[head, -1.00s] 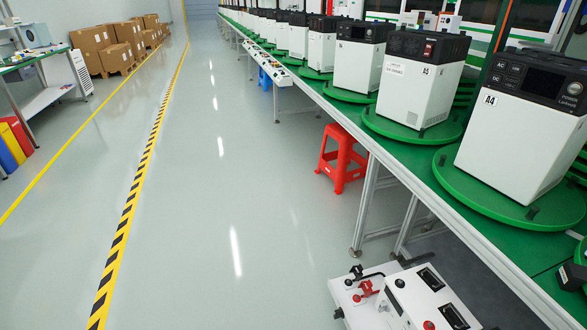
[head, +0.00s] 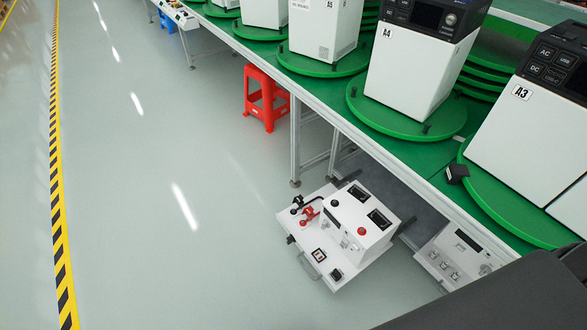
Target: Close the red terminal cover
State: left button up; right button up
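The red terminal cover (head: 309,213) is a small red part on the left side of a white test box (head: 350,225). A black part of similar size (head: 297,204) sits beside it. They are too small to tell whether the red cover stands open or shut. The box has two dark sockets on top and a red button, and it stands on a low white panel below the line's edge. Neither of my grippers shows in the head view. A dark shape at the bottom right may be part of my own arm.
The green line (head: 395,152) runs diagonally, with white power units A4 (head: 410,80) and A3 (head: 530,140) on green turntables. A red stool (head: 265,98) stands under its edge. A second white panel (head: 460,255) is at right. The grey floor at left is clear.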

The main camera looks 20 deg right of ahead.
aim_at(309, 212)
jog(key=z, duration=0.95)
jog(key=i, duration=0.3)
jog(key=u, duration=0.45)
